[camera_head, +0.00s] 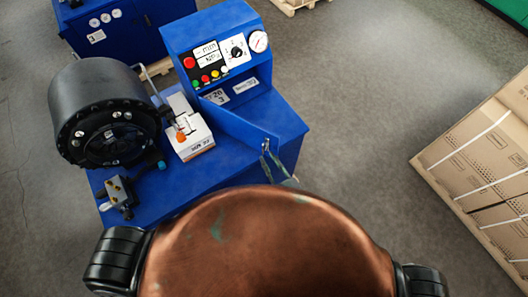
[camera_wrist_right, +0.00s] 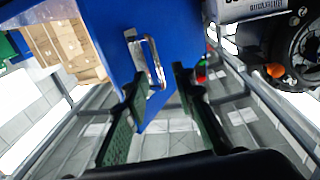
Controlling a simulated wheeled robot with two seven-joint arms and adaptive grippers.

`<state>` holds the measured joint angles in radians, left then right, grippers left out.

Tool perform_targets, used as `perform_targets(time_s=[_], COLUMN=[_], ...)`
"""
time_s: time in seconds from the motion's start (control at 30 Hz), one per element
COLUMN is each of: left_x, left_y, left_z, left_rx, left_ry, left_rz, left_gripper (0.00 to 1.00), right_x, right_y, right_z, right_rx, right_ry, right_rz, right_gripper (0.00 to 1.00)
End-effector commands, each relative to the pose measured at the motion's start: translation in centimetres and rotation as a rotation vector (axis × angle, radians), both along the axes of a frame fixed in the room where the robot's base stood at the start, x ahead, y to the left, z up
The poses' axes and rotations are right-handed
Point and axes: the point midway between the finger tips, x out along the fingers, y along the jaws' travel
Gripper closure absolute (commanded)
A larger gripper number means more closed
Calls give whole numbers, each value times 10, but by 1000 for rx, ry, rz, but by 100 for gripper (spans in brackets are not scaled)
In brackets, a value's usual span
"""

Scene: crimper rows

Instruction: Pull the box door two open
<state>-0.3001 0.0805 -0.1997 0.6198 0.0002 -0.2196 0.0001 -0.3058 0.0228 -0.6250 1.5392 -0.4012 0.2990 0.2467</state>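The blue control box (camera_head: 215,38) stands on the blue crimper bench. A blue door panel (camera_head: 232,122) stands out from the box's lower front at an angle, with a gap behind it. Its free edge points to the right and toward me. The door also fills the upper middle of the right wrist view (camera_wrist_right: 195,50). Its metal handle (camera_wrist_right: 153,62) shows there. My right gripper (camera_wrist_right: 160,82) is at the handle, its two green-sided fingers spread apart with the lower end of the handle between their tips. It shows small at the door's free edge in the head view (camera_head: 268,152). My left gripper is out of view.
A black round crimper head (camera_head: 100,105) stands left of the box. A white box with an orange part (camera_head: 190,135) and a small valve block (camera_head: 120,192) sit on the bench. Strapped cartons (camera_head: 480,165) stand at the right. Grey floor between is clear.

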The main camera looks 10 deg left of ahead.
Motion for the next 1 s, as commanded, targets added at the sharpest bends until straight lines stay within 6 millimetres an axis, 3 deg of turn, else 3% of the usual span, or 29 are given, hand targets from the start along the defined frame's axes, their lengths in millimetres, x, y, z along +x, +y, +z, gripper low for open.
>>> perform_targets(time_s=[0.1,0.33,0.8,0.9,0.97,1.0], left_x=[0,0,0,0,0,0], left_y=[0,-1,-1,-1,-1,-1], left_z=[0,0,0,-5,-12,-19], left_rx=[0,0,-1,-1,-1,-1], left_ry=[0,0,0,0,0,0], left_rz=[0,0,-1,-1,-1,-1], left_gripper=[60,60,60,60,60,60], right_x=[-22,-49,-56,-55,-54,-54], right_y=[-16,-37,-43,-48,-56,-65], right_z=[-1,0,0,-20,-48,-76], right_rx=[-2,0,0,-17,-41,-65], right_ry=[2,0,-1,23,61,97], right_rz=[0,0,0,-10,-25,-40], right_gripper=[76,76,79,86,90,93])
